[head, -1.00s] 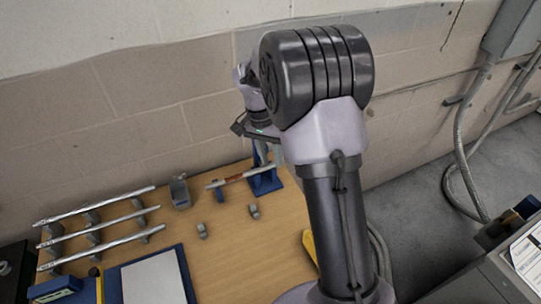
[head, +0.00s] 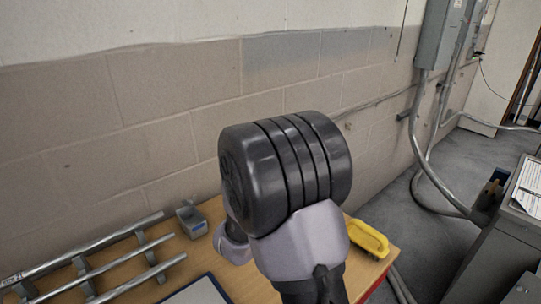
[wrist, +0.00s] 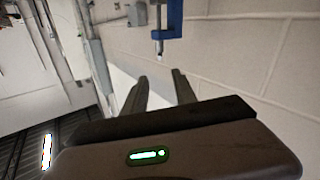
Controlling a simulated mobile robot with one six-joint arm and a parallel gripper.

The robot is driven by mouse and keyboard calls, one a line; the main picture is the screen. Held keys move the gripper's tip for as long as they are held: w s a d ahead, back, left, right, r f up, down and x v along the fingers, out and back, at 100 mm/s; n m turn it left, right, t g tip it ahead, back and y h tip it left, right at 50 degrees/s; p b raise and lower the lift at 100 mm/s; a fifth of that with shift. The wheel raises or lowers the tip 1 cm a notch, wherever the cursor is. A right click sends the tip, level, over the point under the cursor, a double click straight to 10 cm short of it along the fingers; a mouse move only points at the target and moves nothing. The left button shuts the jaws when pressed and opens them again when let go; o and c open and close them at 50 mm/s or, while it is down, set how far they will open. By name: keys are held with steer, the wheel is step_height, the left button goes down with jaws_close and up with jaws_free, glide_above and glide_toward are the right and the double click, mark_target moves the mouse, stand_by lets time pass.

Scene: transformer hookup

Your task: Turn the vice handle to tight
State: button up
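The blue vice (wrist: 174,18) shows at the top of the wrist view, beyond my fingertips, with a small pale metal piece (wrist: 159,48) at its lower end. I cannot tell whether that piece is the handle, or how the handle is turned. My gripper (wrist: 161,77) is open and empty, with a clear gap between its two dark fingers. It is apart from the vice. In the head view my arm hides both the gripper and the vice.
Metal rods (head: 88,254) lie on a rack at the left of the wooden table (head: 240,284). A small grey bin (head: 192,221) stands behind them. A yellow-handled item (head: 369,239) lies at the table's right edge. A grey cabinet (head: 480,245) stands to the right.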

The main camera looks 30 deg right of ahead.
steer(key=b+x, duration=0.1)
steer(key=x, duration=1.6)
steer(key=shift+d, duration=0.15)
steer(key=shift+c, duration=0.3)
steer(key=shift+w+f, duration=0.1)
jaws_close()
